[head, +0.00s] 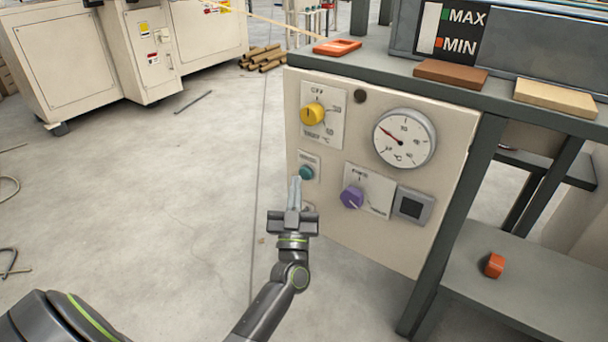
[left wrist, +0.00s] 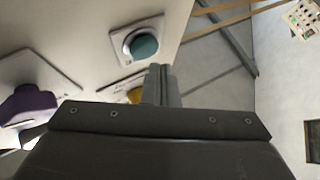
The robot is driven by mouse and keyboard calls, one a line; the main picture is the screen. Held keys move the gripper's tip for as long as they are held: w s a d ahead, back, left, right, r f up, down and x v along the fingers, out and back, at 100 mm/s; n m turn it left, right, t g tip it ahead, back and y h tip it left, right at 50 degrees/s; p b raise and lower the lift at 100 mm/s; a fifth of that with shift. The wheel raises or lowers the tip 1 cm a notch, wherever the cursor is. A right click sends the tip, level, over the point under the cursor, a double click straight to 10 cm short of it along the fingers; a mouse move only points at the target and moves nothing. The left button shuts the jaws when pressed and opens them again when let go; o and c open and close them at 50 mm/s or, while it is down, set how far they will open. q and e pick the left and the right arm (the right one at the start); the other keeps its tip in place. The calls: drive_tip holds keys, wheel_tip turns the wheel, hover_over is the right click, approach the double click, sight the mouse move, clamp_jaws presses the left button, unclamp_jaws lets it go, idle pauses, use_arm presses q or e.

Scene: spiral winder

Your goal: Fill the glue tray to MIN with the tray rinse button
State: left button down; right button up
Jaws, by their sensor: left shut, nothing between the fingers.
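The control panel (head: 350,225) carries a teal push button (head: 306,172) on its left side, below a yellow knob (head: 313,113). The teal button also shows in the left wrist view (left wrist: 143,46), in a pale ring just beyond my fingertips. My left gripper (head: 296,180) is shut and empty, its fingertips just below and left of the button in the head view. Whether they touch it I cannot tell. The level gauge (head: 450,30) marked MAX and MIN is on the tray at the top right. The tray's inside is out of view. My right gripper is not in view.
A purple knob (head: 352,197), a round dial (head: 404,138) and a grey square switch (head: 413,206) are also on the panel. An orange object (head: 338,47) and two blocks lie on the bench ledge. A small orange block (head: 494,265) sits on the lower shelf. The floor to the left is open.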

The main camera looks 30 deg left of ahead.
use_arm(q)
drive_tip(key=shift+w, duration=0.1)
idle(0.4)
drive_tip(key=shift+w+p, duration=0.3)
drive_tip(key=shift+w, duration=0.05)
drive_tip(key=shift+w, duration=0.4)
idle(0.6)
idle(2.8)
drive_tip(key=shift+s+p, duration=0.6)
drive_tip(key=shift+s, duration=0.25)
